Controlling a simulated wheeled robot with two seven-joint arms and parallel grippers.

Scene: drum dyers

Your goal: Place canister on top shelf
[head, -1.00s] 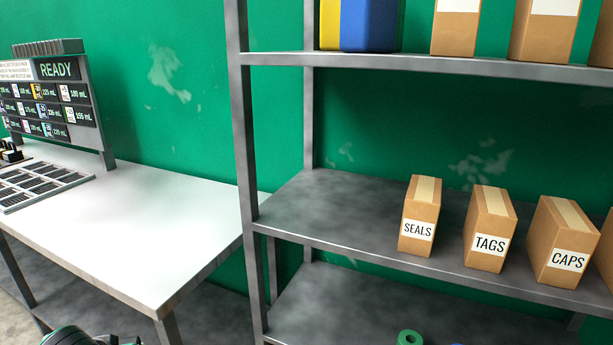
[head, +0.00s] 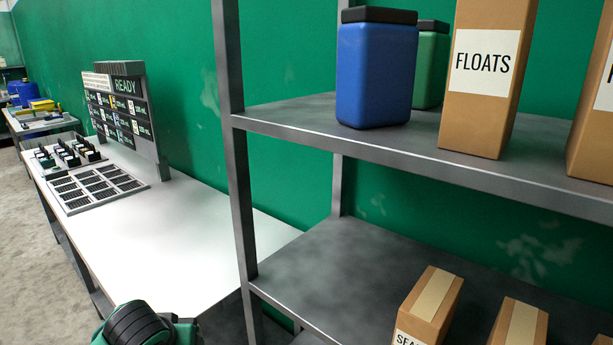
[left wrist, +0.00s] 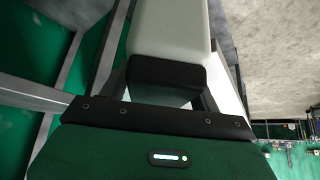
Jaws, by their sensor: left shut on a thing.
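In the left wrist view, my left gripper (left wrist: 162,82) is shut on a pale canister (left wrist: 168,28) with a black lid (left wrist: 166,74). The lid lies between the fingers and the pale body extends beyond it. The head view does not show this canister or the gripper fingers. The upper visible shelf (head: 290,115) of the grey rack is in the head view. A blue canister (head: 375,75) with a black lid stands upright near its left end, with a green canister (head: 428,70) partly hidden behind it. My right gripper is not in view.
A FLOATS box (head: 487,75) stands right of the canisters. The shelf's left end is bare beside the rack post (head: 233,170). Boxes stand on the lower shelf (head: 345,260). A white worktable (head: 190,240) with a READY display (head: 125,100) is at left.

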